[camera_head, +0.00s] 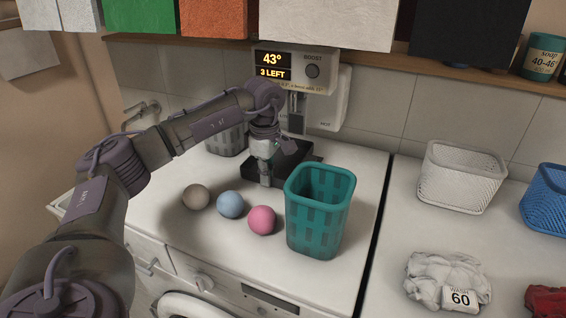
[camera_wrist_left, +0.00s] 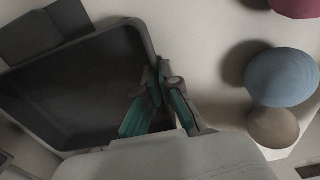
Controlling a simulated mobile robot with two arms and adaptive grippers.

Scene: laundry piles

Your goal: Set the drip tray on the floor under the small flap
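The drip tray (camera_head: 301,151), dark and shallow, is on the white machine top under the wall unit, partly hidden by my left arm. In the left wrist view the drip tray (camera_wrist_left: 85,85) fills the left side. My left gripper (camera_head: 266,175) is at the tray's near edge. In the wrist view its teal-padded fingers (camera_wrist_left: 160,75) lie on either side of the tray's rim, close together, and look shut on it. Whether the tray is lifted is unclear. The small flap cannot be made out. My right gripper is not in view.
Grey (camera_head: 195,197), blue (camera_head: 230,204) and pink (camera_head: 262,220) balls and a teal basket (camera_head: 318,222) stand close to my left gripper. The wall unit (camera_head: 297,75) hangs above. The floor is barely visible.

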